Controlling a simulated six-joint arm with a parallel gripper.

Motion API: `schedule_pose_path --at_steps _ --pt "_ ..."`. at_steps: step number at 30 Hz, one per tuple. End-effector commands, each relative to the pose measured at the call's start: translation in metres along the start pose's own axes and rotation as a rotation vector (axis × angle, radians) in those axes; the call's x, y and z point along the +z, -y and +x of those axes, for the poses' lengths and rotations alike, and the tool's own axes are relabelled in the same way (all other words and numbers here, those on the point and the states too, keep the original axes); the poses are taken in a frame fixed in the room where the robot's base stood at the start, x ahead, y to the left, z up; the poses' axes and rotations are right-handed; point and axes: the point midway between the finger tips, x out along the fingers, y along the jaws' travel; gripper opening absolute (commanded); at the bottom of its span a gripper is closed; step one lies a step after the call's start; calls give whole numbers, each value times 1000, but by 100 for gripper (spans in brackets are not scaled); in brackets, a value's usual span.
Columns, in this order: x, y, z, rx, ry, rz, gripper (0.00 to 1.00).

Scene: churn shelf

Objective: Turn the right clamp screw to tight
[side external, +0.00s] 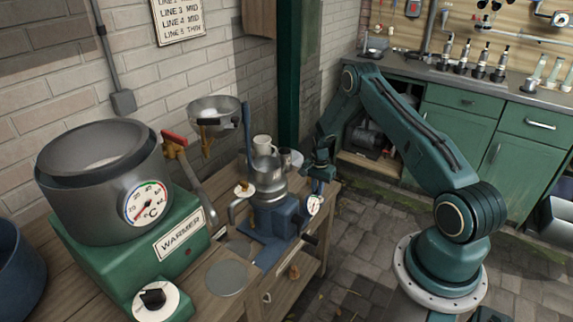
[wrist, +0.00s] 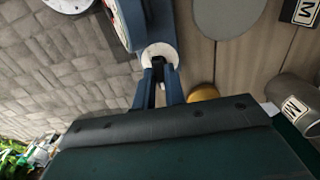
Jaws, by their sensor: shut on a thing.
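The churn (side external: 268,180) is a grey metal vessel on a blue stand (side external: 275,222) at the bench's edge. The left clamp screw (side external: 244,188), a pale disc with a brass knob, is on its left side. My gripper (side external: 320,172) is at the churn's right side, pointing down. In the wrist view my blue fingers (wrist: 160,80) are shut on the dark knob of the right clamp screw, whose white disc (wrist: 158,50) shows just beyond the fingertips. My gripper hides this screw in the side view. How far it is turned cannot be told.
A dial gauge (side external: 314,204) is close below my gripper. The green warmer (side external: 165,250) with a large pot (side external: 100,180) stands left. A metal bowl (side external: 215,110) and a cream mug (side external: 262,143) are behind. The paved floor right of the bench is open.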

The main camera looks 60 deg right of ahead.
Motion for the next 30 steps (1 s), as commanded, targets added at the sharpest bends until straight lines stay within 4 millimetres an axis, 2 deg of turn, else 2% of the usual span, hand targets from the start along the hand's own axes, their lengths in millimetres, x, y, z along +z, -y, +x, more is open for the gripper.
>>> schedule_pose_path --at_steps 13,14,17,30 --pt "0 0 0 -1 -1 19 0" --pt "0 0 0 -1 -1 19 14" --pt "0 0 0 -1 -1 18 33" --pt "0 0 -3 -1 -1 16 34"
